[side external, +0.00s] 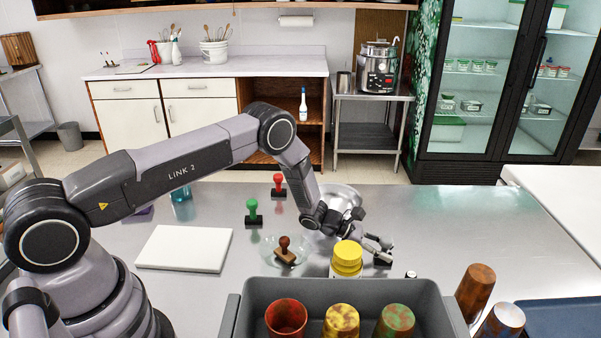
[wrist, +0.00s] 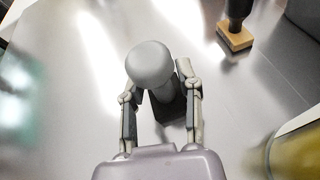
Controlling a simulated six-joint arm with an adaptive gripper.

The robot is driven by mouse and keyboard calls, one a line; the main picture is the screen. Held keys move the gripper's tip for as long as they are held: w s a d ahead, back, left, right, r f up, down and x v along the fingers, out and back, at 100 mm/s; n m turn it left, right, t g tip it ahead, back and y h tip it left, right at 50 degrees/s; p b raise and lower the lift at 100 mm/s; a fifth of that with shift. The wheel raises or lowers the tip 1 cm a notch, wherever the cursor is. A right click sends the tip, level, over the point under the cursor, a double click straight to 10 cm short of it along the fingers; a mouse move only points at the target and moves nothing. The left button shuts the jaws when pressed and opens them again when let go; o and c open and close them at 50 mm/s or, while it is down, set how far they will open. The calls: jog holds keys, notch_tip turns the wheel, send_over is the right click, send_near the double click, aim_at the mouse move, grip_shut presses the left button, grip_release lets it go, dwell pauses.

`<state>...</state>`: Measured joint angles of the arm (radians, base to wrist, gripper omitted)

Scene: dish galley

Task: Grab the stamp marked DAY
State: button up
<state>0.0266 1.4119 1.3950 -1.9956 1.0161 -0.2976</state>
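A grey stamp with a round knob and dark base stands in the wrist view (wrist: 150,65). My gripper (wrist: 160,95) is open, with one finger on each side of its handle and gaps showing. In the side view my gripper (side external: 380,242) is low over the table, and the stamp is mostly hidden there. A stamp with a dark handle and wooden base (wrist: 236,38) stands farther off. A green stamp (side external: 252,210), a red stamp (side external: 279,184) and a brown stamp (side external: 285,250) are to the left. I can read no DAY mark on any stamp.
A yellow-lidded jar (side external: 347,258) stands close to my gripper. A grey tub (side external: 350,292) with several coloured cups is at the front. A white board (side external: 184,249) lies left.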

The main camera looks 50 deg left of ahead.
grip_shut()
jog(key=shift+r, duration=0.15)
